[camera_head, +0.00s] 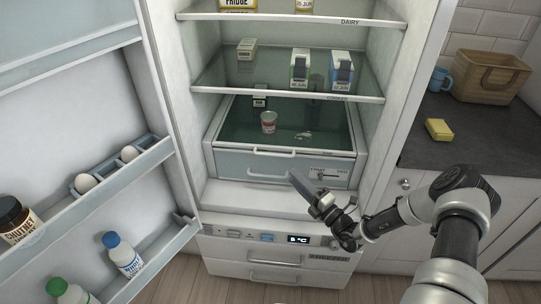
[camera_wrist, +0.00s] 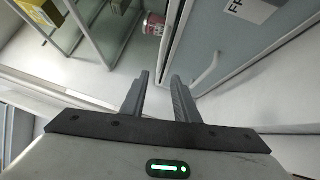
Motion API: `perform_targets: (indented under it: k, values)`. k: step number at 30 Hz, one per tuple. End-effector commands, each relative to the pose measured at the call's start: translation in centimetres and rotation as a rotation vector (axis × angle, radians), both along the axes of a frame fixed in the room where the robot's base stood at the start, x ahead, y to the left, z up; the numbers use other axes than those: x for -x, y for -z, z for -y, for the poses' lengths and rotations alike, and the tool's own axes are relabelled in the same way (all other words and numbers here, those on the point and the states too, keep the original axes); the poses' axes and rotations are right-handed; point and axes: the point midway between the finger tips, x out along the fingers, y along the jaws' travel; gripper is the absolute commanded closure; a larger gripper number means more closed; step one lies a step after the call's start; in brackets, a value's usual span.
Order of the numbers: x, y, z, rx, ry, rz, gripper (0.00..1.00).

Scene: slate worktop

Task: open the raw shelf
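The low glass shelf (camera_head: 235,128) with a white front rim sits above the drawer in the open fridge. A small white handle (camera_head: 272,153) is on its front edge; its raw label is too small to read surely. The shelf looks pushed in. A red and white cup (camera_head: 268,122) stands on it; it also shows in the wrist view (camera_wrist: 153,24). My gripper (camera_head: 297,179) is in front of the drawer's right half, below the shelf edge. In the wrist view its two fingers (camera_wrist: 159,76) are apart with nothing between them.
The drawer (camera_head: 310,168) below has its own handle, which shows right of my fingers in the wrist view (camera_wrist: 207,70). The fridge door (camera_head: 80,110) stands open at left, with eggs and bottles. Cartons stand on the shelf above. A worktop (camera_head: 410,150) is at right.

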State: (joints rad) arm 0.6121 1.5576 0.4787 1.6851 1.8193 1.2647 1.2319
Motion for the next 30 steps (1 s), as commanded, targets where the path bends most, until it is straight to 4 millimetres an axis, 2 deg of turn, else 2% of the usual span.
perform_targets:
  k: [9,16,22,30]
  values:
    - [-5.0,-1.0,-5.1,0.003,-0.005,0.005,0.72]
    - [-8.1,-1.5,-8.0,0.004,-0.004,0.004,0.72]
    - [-9.5,-1.8,-9.2,0.003,-0.004,0.002,0.72]
    - [-9.7,-1.9,-9.4,0.003,-0.003,0.002,0.72]
